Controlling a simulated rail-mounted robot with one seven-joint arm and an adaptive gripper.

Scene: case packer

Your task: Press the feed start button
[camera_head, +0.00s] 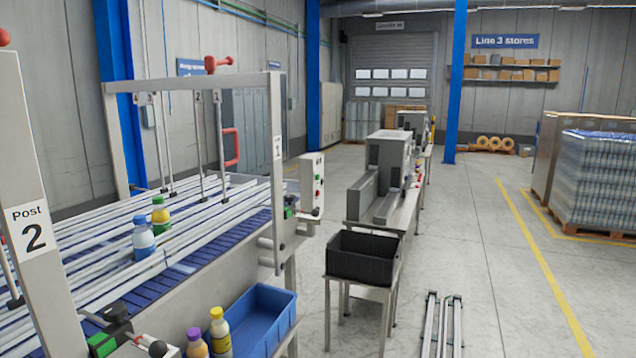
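A light grey control box (309,180) is mounted beside the post marked 1 (278,150), at the outer end of the conveyor. Small coloured buttons, green and red among them, show on its right-hand face (319,182). They are too small to read, so I cannot tell which one is the feed start button. My gripper is not in view, and nothing of it shows near the box.
The conveyor (185,292) carries two bottles (144,240) between guide rails. A blue tray (258,318) with bottles beside it is at the front. A black crate (362,258) stands on a metal stand right of the box. Open floor (480,250) lies to the right.

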